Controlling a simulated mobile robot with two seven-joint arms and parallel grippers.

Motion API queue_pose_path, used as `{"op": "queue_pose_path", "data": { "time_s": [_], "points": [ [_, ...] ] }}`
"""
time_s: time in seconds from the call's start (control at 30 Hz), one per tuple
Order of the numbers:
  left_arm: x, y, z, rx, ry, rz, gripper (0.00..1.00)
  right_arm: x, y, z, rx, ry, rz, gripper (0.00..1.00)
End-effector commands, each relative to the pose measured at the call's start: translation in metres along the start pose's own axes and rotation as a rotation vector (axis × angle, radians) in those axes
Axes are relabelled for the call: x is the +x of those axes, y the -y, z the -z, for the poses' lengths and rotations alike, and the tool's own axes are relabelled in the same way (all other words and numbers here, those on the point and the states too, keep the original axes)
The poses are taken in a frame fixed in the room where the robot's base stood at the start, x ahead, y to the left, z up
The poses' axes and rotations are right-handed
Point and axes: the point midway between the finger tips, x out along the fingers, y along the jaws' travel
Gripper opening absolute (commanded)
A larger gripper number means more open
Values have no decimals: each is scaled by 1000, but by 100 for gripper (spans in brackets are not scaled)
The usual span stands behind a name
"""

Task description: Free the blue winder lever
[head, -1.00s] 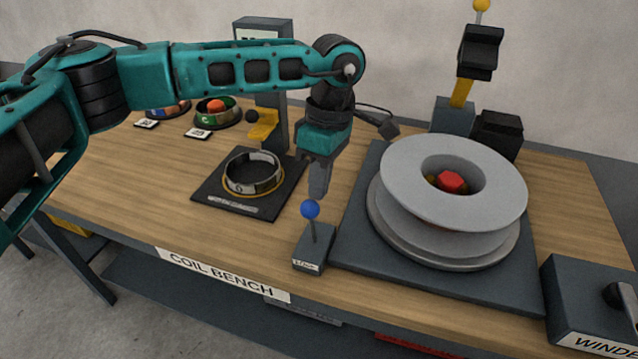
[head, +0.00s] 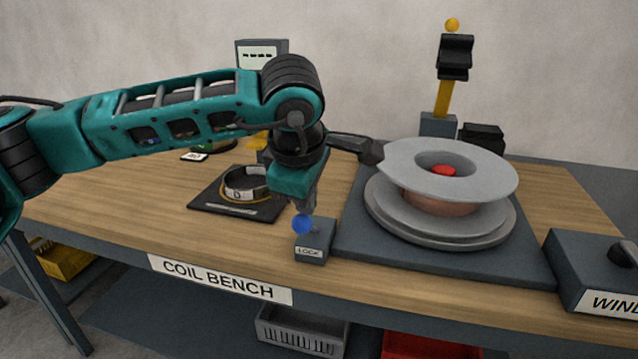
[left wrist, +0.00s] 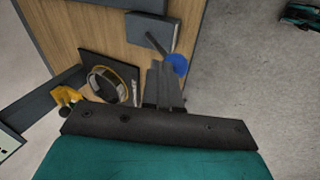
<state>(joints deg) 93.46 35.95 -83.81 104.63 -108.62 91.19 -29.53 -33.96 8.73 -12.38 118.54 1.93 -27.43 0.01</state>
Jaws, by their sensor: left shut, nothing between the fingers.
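The blue lever is a blue ball (head: 302,224) on a thin grey stem. It rises from a small dark box labelled LOCK (head: 312,253) at the bench's front edge. The lever leans over toward the front left of its box. My left gripper (head: 302,208) points down just behind the ball, shut and empty. In the left wrist view the closed fingers (left wrist: 164,72) lie right beside the blue ball (left wrist: 178,64); I cannot tell whether they touch it. The stem (left wrist: 158,44) shows slanting there.
The grey winder spool (head: 450,165) with a red centre stands on a dark plate to the right. A ring-shaped coil (head: 245,184) lies on a black mat to the left. A WINDER box (head: 590,270) stands at far right. The wood in front of the mat is clear.

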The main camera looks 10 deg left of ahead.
Motion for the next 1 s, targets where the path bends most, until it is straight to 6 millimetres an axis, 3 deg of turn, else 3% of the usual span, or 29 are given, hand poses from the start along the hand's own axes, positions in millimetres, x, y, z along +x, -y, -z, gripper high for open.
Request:
{"op": "queue_pose_path", "data": {
  "time_s": [0.2,0.77,1.0],
  "points": [
    [5,5,-1,1,0,1,0,7,-1,-11,1,-1,-1,78],
    [6,8,-2,5,0,13,0,8,-1,-12,0,-2,-1,78],
    [-11,-2,-2,4,2,8,0,2,0,-3,0,-2,-1,78]
  ]
}}
